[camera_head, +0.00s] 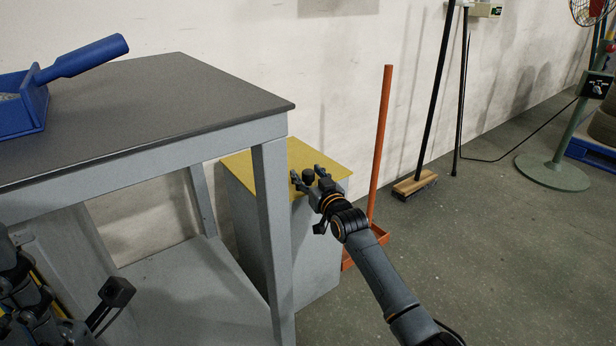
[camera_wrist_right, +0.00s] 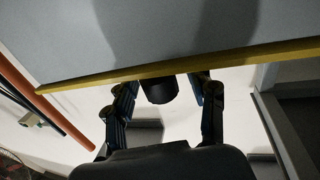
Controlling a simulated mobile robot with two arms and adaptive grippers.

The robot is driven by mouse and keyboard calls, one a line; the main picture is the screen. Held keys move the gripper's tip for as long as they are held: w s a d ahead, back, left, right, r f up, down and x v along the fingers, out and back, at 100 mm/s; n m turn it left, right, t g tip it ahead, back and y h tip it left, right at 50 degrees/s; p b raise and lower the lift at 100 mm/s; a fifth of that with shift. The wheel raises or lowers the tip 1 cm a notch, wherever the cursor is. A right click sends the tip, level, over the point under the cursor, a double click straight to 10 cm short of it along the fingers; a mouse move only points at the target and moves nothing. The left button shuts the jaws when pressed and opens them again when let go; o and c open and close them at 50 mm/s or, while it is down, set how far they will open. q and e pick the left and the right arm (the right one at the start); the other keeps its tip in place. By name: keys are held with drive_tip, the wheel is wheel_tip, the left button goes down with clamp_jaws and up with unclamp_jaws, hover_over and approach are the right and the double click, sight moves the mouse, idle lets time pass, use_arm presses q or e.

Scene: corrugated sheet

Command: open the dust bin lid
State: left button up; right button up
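The dust bin (camera_head: 310,245) is a grey box with a flat yellow lid (camera_head: 262,166), standing against the wall beside the workbench. The lid looks shut. A small black knob (camera_head: 308,176) shows near the lid's front edge. In the right wrist view the knob (camera_wrist_right: 160,90) sits at the yellow lid edge (camera_wrist_right: 240,64), between my fingers. My right gripper (camera_head: 309,178) is open, with one finger on each side of the knob and visible gaps. It also shows in the right wrist view (camera_wrist_right: 167,108). My left arm is partly visible at lower left; its finger state is unclear.
A grey workbench (camera_head: 150,95) with a blue dustpan (camera_head: 60,80) stands left of the bin. A long-handled orange dustpan (camera_head: 378,160) stands close to its right, with a wooden-based broom (camera_head: 415,185) beyond. A green fan stand (camera_head: 553,172) is farther right.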

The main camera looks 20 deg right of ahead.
clamp_jaws()
